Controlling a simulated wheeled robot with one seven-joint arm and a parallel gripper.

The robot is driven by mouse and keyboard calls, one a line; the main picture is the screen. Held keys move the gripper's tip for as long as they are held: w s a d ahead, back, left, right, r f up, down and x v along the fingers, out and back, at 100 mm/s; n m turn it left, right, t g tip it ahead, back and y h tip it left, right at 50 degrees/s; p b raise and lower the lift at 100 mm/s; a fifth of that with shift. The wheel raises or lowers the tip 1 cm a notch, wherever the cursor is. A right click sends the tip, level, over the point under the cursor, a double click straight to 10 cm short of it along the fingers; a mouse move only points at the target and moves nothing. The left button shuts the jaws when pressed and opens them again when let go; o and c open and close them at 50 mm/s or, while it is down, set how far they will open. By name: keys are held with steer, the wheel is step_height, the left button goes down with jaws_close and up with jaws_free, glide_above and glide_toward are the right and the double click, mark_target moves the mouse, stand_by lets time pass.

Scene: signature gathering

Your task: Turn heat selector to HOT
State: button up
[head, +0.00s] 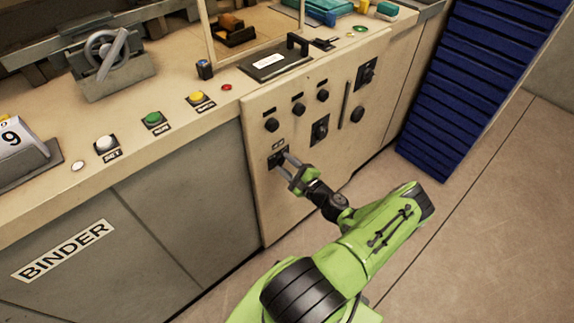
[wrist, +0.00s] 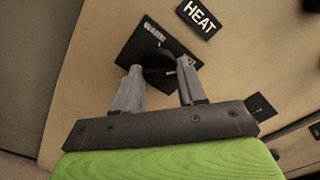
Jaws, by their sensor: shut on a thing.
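The heat selector (wrist: 160,62) is a dark knob on a black plate, below a HEAT label (wrist: 199,18) in the wrist view. The plate carries a word that looks like WARM at its upper edge; the rest of its lettering is hidden or too small. My gripper (wrist: 160,75) is shut on the knob, one grey finger on each side of it. In the head view the selector plate (head: 271,161) sits at the lower left of the beige control panel, with my gripper (head: 283,160) reaching it from the right. The knob's exact pointing is unclear.
Round black knobs (head: 271,125) and a square black selector (head: 320,129) are close by on the same panel (head: 262,204). A counter with coloured buttons (head: 153,119) runs above. Open floor (head: 405,170) lies to the right, before blue slatted panels (head: 480,90).

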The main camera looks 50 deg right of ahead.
steer(key=o, duration=1.1)
steer(key=shift+c, duration=0.2)
steer(key=p+v, duration=0.2)
steer(key=v, duration=1.4)
steer(key=shift+w, duration=0.1)
